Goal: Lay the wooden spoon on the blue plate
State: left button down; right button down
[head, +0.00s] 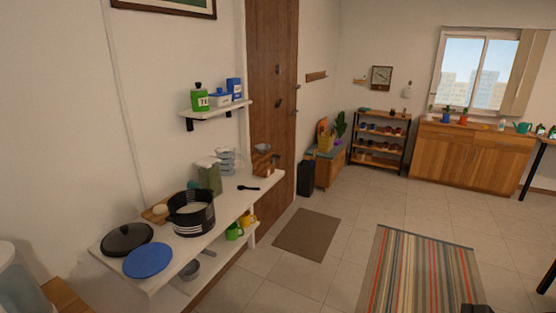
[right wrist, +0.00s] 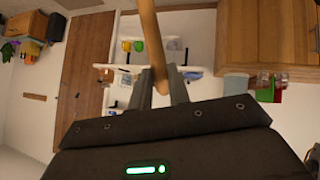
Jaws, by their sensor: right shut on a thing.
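The blue plate (head: 148,260) lies flat and empty at the near end of the white shelf top (head: 236,203) in the head view. In the right wrist view my right gripper (right wrist: 161,76) is shut on the wooden spoon (right wrist: 152,38). A long pale-brown length of the spoon shows between the fingers and runs out of the top of the picture. Its far end is out of view. The right gripper is apart from the shelf, which shows some way off behind the spoon. My left gripper is not in view.
A black lid (head: 127,239) lies just behind the plate, and a black pot (head: 191,213) stands to its right. A green jar (head: 209,177), a black spoon-like utensil (head: 248,188) and a wooden grinder (head: 266,164) are farther along. Mugs (head: 234,232) stand on the lower shelf. The floor ahead is open.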

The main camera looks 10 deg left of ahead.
aim_at(141, 264)
jog(key=u, duration=1.9)
jog(key=i, duration=0.15)
